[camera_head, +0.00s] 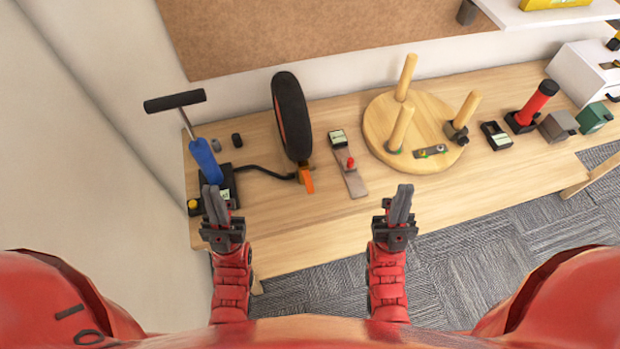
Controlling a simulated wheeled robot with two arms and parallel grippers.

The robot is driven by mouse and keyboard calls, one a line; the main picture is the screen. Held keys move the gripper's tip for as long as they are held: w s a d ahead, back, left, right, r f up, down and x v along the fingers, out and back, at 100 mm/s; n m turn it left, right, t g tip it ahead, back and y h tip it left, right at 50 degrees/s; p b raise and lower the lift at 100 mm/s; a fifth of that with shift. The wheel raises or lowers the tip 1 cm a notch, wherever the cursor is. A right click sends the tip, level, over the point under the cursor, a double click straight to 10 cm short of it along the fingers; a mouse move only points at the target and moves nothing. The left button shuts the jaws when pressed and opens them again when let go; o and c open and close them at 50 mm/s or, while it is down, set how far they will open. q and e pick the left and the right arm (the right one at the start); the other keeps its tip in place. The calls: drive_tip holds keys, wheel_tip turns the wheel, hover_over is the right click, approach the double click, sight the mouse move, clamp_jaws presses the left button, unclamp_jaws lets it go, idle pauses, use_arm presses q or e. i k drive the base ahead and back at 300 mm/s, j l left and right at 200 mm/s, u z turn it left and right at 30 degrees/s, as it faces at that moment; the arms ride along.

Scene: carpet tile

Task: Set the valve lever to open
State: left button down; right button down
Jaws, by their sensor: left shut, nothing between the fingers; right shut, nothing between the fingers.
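A small orange lever (306,180) sits at the end of a black hose, at the foot of an upright black wheel (291,116) on the wooden bench. It points down toward the bench's front edge; I cannot tell which setting it is in. The hose runs left to a blue floor pump (206,160) with a black T-handle (174,101). My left gripper (215,191) is shut and empty, left of the lever, and overlaps the pump base in the picture. My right gripper (402,190) is shut and empty, right of the lever and apart from it.
On the bench (330,225), a grey strip with a red piece (350,165) lies right of the lever. Farther right are a round wooden seat with upturned legs (432,115) and a red-handled tool (535,103). The bench front between my grippers is clear.

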sight(310, 189)
drive_tip(key=l+u, duration=0.25)
drive_tip(key=l, duration=0.2)
drive_tip(key=k+l+u, duration=0.25)
drive_tip(key=l, duration=0.15)
drive_tip(key=l+u, duration=0.25)
drive_tip(key=l, duration=0.2)
drive_tip(key=k+l+u, duration=0.25)
drive_tip(key=i+l, duration=0.05)
drive_tip(key=l, duration=0.05)
